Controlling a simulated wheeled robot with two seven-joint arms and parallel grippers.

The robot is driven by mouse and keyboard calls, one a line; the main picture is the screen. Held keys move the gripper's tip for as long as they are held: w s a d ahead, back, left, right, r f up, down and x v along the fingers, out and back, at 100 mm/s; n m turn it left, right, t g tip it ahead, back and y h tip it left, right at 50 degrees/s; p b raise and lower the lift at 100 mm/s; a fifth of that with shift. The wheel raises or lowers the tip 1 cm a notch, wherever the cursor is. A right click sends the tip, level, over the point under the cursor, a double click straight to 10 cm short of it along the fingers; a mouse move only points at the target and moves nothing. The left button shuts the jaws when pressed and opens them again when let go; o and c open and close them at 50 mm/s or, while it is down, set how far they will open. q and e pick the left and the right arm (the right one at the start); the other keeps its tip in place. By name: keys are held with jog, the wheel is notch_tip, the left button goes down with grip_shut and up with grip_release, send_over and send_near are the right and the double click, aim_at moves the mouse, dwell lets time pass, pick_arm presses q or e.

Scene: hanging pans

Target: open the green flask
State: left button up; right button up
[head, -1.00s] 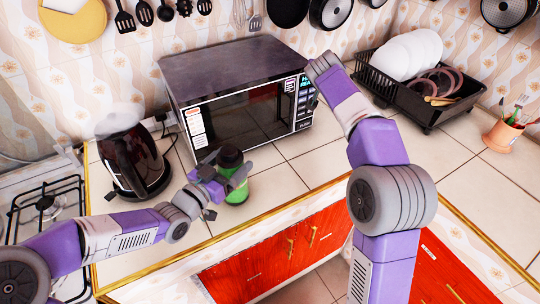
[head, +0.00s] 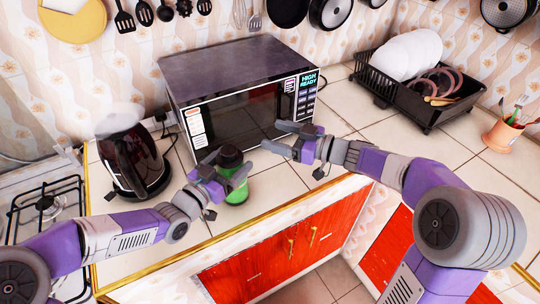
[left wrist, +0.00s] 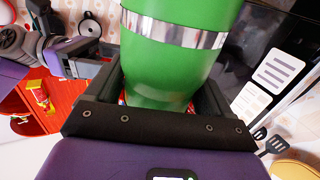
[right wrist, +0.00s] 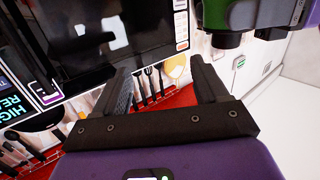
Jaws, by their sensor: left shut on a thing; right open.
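The green flask (head: 237,190) stands upright on the tiled counter in front of the microwave, with a dark cap (head: 230,157) on top. My left gripper (head: 232,178) is shut around the flask's body. In the left wrist view the green body with a silver band (left wrist: 175,60) fills the space between the fingers; the cap is out of that view. My right gripper (head: 276,137) is open and empty, to the right of the flask, about cap height, with its fingers pointing left towards it. It is apart from the cap.
The microwave (head: 240,90) stands close behind the flask and right gripper. A dark kettle (head: 130,160) is to the left, beside the stove (head: 45,210). A black dish rack (head: 430,105) with plates is at the back right. The counter right of the flask is clear.

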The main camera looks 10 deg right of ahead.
aim_at(222, 148)
jog(key=s+a+n+g+y, duration=0.2)
jog(key=s+a+g+y, duration=0.15)
jog(key=s, duration=0.25)
jog(key=shift+h, duration=0.25)
jog(key=x, duration=1.2)
jog(key=shift+s+a, duration=0.1)
jog(key=shift+s, duration=0.1)
jog(key=shift+c, duration=0.5)
jog(key=c, duration=1.1)
jog(key=shift+r, duration=0.15)
jog(key=shift+r, duration=0.95)
